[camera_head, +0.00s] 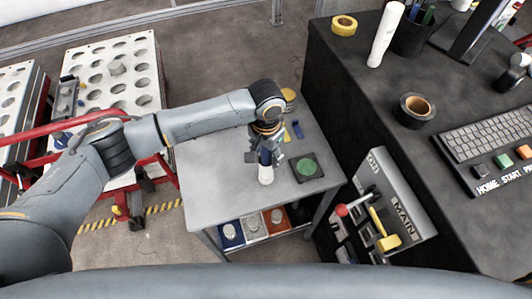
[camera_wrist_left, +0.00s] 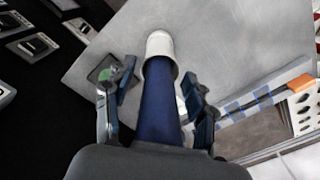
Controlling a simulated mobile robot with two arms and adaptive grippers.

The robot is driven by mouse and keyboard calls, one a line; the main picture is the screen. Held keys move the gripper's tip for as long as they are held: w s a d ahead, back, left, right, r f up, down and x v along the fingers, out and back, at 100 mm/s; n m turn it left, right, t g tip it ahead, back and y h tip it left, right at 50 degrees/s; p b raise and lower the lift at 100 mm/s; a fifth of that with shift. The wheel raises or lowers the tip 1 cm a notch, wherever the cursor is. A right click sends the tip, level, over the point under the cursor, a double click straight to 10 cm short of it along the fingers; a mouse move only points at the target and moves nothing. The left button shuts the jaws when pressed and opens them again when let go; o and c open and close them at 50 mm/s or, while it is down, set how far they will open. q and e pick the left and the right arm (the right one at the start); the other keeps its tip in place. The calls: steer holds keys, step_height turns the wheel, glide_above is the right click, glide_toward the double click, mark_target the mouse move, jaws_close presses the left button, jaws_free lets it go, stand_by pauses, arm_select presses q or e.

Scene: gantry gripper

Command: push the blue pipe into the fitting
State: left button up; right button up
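The blue pipe (camera_wrist_left: 160,105) stands between the fingers of my left gripper (camera_wrist_left: 157,80) in the left wrist view. Its far end meets a white round fitting (camera_wrist_left: 160,45); how deep it sits inside I cannot tell. In the head view the pipe (camera_head: 265,157) shows as a short dark blue piece above the white fitting (camera_head: 265,175) on the grey table. My left gripper (camera_head: 264,156) points down over it. Its fingers are spread on both sides of the pipe, with a gap visible at least on the left side. My right gripper is not in view.
The grey table (camera_head: 215,170) has a dark square with a green disc (camera_head: 306,168) right of the fitting. Blue and yellow pieces (camera_head: 297,129) lie behind. Coloured bins (camera_head: 230,233) sit below. A black desk (camera_head: 340,85) and a control panel (camera_head: 400,210) stand at the right.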

arm_select(q)
step_height(320, 180, up, 12)
stand_by(0.6)
